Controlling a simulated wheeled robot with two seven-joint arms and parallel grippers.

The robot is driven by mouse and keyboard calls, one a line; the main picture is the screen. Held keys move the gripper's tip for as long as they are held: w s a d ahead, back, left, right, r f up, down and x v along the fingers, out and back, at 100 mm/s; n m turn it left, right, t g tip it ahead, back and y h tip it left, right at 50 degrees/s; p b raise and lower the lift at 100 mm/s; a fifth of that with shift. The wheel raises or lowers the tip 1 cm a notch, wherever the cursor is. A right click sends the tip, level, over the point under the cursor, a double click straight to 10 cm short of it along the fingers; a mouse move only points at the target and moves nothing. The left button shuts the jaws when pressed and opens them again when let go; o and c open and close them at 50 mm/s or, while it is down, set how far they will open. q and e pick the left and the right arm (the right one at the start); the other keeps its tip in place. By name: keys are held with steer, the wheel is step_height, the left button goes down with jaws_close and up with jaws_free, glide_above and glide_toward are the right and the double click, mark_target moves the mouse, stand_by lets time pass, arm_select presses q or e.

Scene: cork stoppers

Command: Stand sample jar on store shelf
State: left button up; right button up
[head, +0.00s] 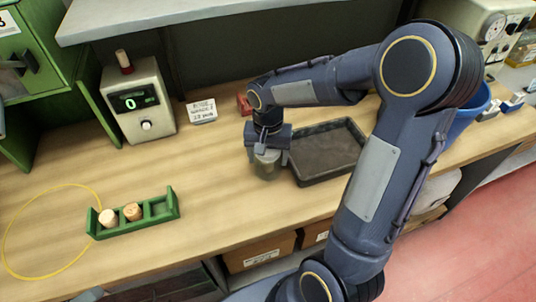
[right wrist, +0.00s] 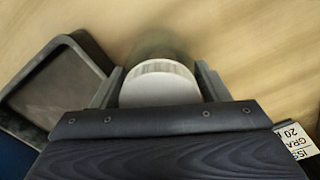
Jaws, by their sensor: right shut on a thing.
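The sample jar (head: 266,166) is a small clear jar, upright or nearly so, at the left side of the dark tray. In the right wrist view its pale round lid (right wrist: 158,84) sits between the two fingers. My right gripper (head: 268,152) points down and is shut on the jar around its upper part; it also shows in the right wrist view (right wrist: 160,72). I cannot tell whether the jar's base touches the bench. A pale grey shelf (head: 150,16) runs above the back of the bench. My left gripper is not in view.
The dark tray (head: 300,178) stands right beside the jar. A dial box (head: 138,100), a label card (head: 201,111) and a green cabinet (head: 40,60) stand behind. The bench between is clear.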

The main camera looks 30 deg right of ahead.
steer(key=shift+f, duration=0.15)
steer(key=o, duration=1.1)
